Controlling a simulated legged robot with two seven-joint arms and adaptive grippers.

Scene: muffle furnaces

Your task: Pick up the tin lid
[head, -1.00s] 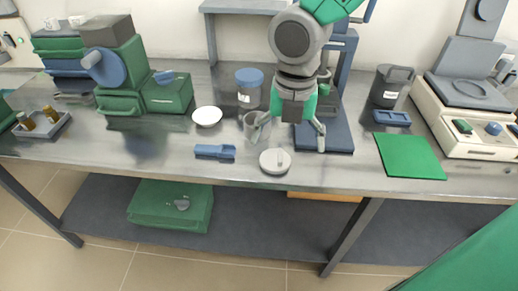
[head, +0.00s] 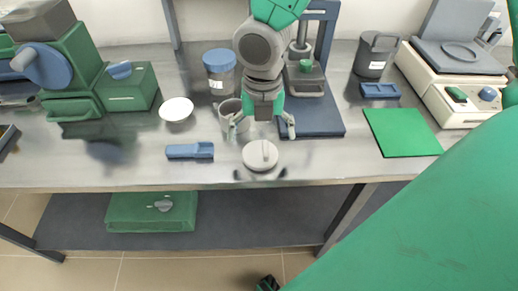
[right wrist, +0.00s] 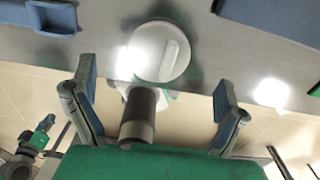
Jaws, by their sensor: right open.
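The tin lid (head: 260,155) is a pale round disc with a raised bar grip on top. It lies on the steel bench near its front edge. My right gripper (head: 262,126) is open and empty, with its fingers spread just behind and above the lid in the head view. In the right wrist view, the lid (right wrist: 160,52) appears beyond the open fingertips (right wrist: 155,88), roughly centred between them and apart from both. My left gripper cannot be made out.
A grey beaker (head: 229,112) stands close by the right gripper's left finger. A blue holder (head: 190,151) lies left of the lid, with a white dish (head: 176,109) behind. A blue-lidded jar (head: 219,75) and a blue stand base (head: 312,118) are farther back. A green mat (head: 402,132) lies right.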

